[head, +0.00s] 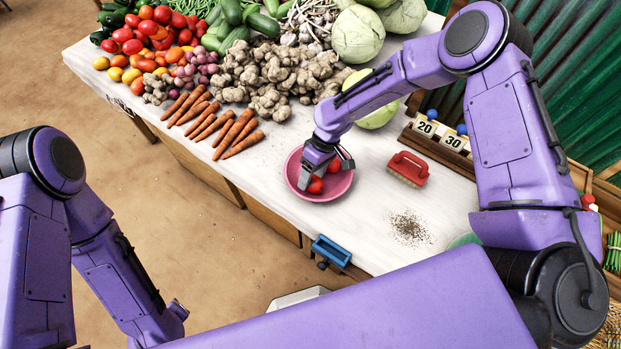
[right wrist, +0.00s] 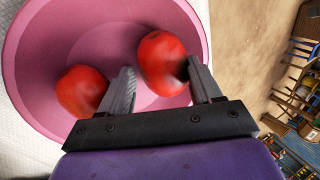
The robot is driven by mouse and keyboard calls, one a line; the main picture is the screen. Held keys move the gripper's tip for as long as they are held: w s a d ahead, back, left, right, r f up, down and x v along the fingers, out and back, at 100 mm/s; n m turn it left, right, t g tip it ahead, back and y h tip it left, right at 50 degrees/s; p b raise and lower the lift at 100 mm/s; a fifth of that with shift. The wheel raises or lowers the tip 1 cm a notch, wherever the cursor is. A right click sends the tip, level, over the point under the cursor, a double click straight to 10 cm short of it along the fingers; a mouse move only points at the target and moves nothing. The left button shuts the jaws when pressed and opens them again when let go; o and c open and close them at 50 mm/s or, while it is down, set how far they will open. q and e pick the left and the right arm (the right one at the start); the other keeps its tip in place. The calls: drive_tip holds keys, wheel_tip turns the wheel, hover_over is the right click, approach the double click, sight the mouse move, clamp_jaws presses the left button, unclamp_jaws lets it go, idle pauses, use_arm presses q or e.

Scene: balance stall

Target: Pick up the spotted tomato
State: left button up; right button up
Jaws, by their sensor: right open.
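A pink bowl (head: 318,197) on the stall table holds two red tomatoes, a front one (head: 316,186) and a back one (head: 334,166). My right gripper (head: 327,172) points down into the bowl with its jaws open. In the right wrist view, a tomato with a dark patch (right wrist: 160,58), seemingly the spotted tomato, lies between the open fingers, close to the right finger. The other tomato (right wrist: 82,92) lies outside the left finger and shows no clear patch. I cannot tell which is which in the head view. My left arm shows at the left, its gripper out of view.
A red brush (head: 408,168) lies right of the bowl, near number cards (head: 426,127). Carrots (head: 222,128) and ginger (head: 270,75) lie behind to the left. A blue clamp (head: 331,251) sits on the front edge. Dark grains (head: 409,228) are scattered at the right.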

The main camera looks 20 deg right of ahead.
drive_tip(key=shift+s+r, duration=0.2)
drive_tip(key=shift+s, duration=0.25)
drive_tip(key=c, duration=0.6)
drive_tip(key=shift+c, duration=1.3)
